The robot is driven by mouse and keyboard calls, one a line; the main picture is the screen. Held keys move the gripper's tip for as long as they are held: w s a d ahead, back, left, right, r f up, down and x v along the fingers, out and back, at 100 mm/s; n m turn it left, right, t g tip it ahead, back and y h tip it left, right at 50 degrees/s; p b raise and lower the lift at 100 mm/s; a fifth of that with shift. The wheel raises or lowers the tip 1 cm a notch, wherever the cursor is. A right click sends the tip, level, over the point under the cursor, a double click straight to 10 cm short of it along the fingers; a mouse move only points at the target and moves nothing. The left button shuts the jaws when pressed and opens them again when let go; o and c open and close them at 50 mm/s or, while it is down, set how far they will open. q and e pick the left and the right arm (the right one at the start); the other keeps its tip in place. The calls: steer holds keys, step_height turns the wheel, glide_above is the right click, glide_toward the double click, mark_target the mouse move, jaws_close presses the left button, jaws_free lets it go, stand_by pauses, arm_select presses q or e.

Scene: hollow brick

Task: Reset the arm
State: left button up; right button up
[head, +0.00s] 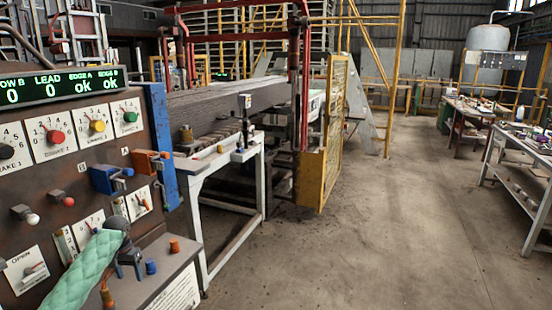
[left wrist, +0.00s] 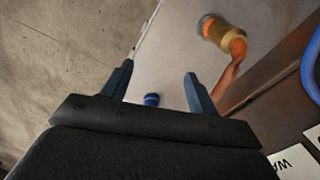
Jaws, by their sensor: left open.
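My left arm in its green quilted sleeve comes in from the lower left in the head view. My left gripper (head: 130,272) is open and points down above the grey ledge (head: 168,262) of the control panel. In the left wrist view its two dark fingers (left wrist: 159,72) stand apart with nothing between the tips. My right arm and gripper are not in the head view.
The control panel (head: 60,190) with coloured knobs and a green-lit display (head: 60,87) stands close on the left. An orange knob (head: 174,246) is on the ledge. A white-framed table (head: 205,180) and yellow mesh gate (head: 336,130) lie beyond. The floor (head: 380,230) at right is clear before the workbenches (head: 525,180).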

arm_select(q)
steer(key=w+r+t+y, duration=0.2)
steer(key=w+r+t, duration=0.3)
steer(key=w, duration=0.3)
steer(key=w+d+m+t, duration=0.1)
steer(key=d+t, duration=0.2)
steer(key=d, duration=0.1)
steer(key=s+d+f+m, duration=0.1)
steer(key=s+d+f, duration=0.65)
steer(key=f, duration=0.35)
steer(key=s+d+f, duration=0.7)
steer(key=d+f, duration=0.1)
steer(key=f, duration=0.4)
steer(key=s+d+f+g+h, duration=0.1)
steer(key=s+d+f, duration=0.4)
steer(key=s+f, duration=0.5)
steer(key=s+d+f+g+h, duration=0.15)
steer(key=s+d+f, duration=0.25)
steer(key=s+f, duration=0.65)
steer(key=s+d+f+g, duration=0.1)
steer(key=s+d+f, duration=0.1)
steer(key=s, duration=0.8)
steer(key=s+d+f+g, duration=0.1)
steer(key=s+f, duration=0.3)
steer(key=s, duration=0.6)
steer(key=s+d+f+g, duration=0.2)
steer(key=s+d+f, duration=0.1)
steer(key=s, duration=0.8)
steer(key=shift+n, duration=0.4)
